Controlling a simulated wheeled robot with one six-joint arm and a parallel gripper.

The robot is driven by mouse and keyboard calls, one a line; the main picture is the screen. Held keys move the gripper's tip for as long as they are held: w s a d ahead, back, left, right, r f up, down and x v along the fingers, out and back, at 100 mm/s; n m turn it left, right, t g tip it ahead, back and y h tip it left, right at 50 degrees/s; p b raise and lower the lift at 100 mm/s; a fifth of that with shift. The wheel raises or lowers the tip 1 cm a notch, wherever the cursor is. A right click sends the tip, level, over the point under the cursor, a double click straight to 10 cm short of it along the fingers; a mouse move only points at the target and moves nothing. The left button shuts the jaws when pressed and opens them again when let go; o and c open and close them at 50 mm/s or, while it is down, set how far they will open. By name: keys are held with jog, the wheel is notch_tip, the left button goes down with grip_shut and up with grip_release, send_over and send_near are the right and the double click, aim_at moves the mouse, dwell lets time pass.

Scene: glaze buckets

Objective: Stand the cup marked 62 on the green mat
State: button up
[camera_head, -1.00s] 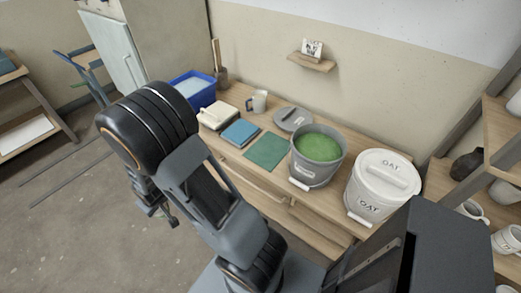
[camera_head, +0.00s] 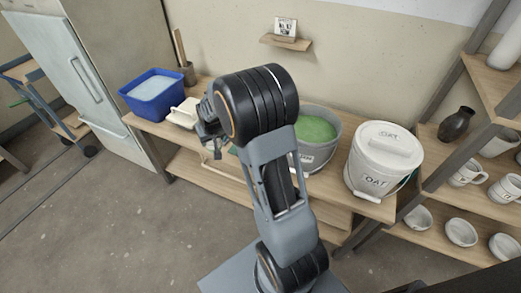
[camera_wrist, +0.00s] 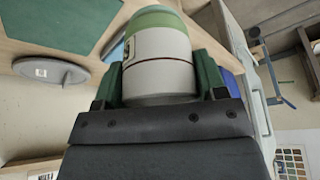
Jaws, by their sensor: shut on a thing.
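My gripper (camera_wrist: 160,80) is shut on a pale grey cup (camera_wrist: 157,78) with a green band at its far end and a thin dark red line around it. A mark shows at the cup's left edge, too cut off to read. The green mat (camera_wrist: 68,24) lies on the worktop at the upper left of the wrist view, apart from the cup. In the head view my gripper (camera_head: 210,132) is over the worktop's front area, left of the green bucket (camera_head: 318,130); my arm hides the held cup and most of the mat.
A grey lid (camera_wrist: 50,70) lies near the mat. On the worktop stand a blue tub (camera_head: 152,95), a cream block (camera_head: 184,113) and a white lidded OAT bucket (camera_head: 383,160). Shelves with several cups and a dark vase (camera_head: 456,125) stand at the right.

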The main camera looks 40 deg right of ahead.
jog(key=w+d+r+m+b, duration=0.2)
jog(key=w+d+b, duration=0.15)
jog(key=d, duration=0.35)
jog(key=shift+h, duration=0.4)
jog(key=shift+s+d+f+b, duration=0.3)
jog(key=shift+d+f, duration=1.2)
jog(key=shift+d, duration=0.7)
jog(key=shift+s+d+f+b, duration=0.15)
jog(key=shift+d+f+b, duration=0.3)
jog(key=shift+d+f, duration=1.4)
jog(key=shift+s+d+f+b, duration=0.3)
jog(key=shift+d+f, duration=0.85)
jog(key=shift+d, duration=1.35)
jog(key=shift+w+f, duration=0.1)
jog(key=shift+f, duration=1.45)
jog(key=shift+f+b, duration=0.1)
jog(key=shift+b, duration=0.3)
jog(key=o, duration=1)
